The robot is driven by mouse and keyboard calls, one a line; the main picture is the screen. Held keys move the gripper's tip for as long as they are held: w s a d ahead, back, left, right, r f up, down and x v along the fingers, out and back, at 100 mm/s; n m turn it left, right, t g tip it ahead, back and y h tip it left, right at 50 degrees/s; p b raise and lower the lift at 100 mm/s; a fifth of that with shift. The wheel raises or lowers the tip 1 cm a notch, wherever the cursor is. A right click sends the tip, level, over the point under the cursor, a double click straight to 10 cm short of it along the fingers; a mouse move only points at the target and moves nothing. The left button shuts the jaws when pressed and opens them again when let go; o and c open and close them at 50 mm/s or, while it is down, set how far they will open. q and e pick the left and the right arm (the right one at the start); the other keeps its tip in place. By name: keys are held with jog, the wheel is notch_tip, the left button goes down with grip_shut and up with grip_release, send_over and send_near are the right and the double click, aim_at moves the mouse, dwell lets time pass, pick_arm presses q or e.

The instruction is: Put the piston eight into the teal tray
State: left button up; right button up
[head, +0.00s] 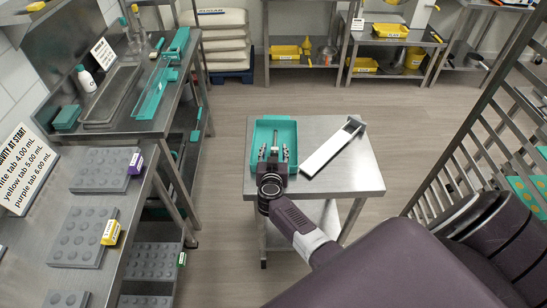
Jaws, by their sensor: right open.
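The teal tray (286,125) sits on the left part of a small steel table in the middle of the head view. A few small silvery metal pieces, which look like pistons, show at the front of the tray; I cannot tell which is the piston eight. My right gripper (273,159) is open over the tray's front part, and it hides part of the tray and some of the pieces. I cannot tell whether it touches any piece. My left gripper is out of view.
A long white bar-like piece (331,149) lies slanted on the steel table (352,180), right of the tray. Steel benches with grey moulds (85,235) stand at the left. A metal rack (470,155) stands at the right. The floor behind the table is clear.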

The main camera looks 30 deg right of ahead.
jog(key=v, duration=1.1)
jog(key=shift+s+r, duration=0.15)
jog(key=shift+s, duration=0.05)
jog(key=shift+a, duration=0.15)
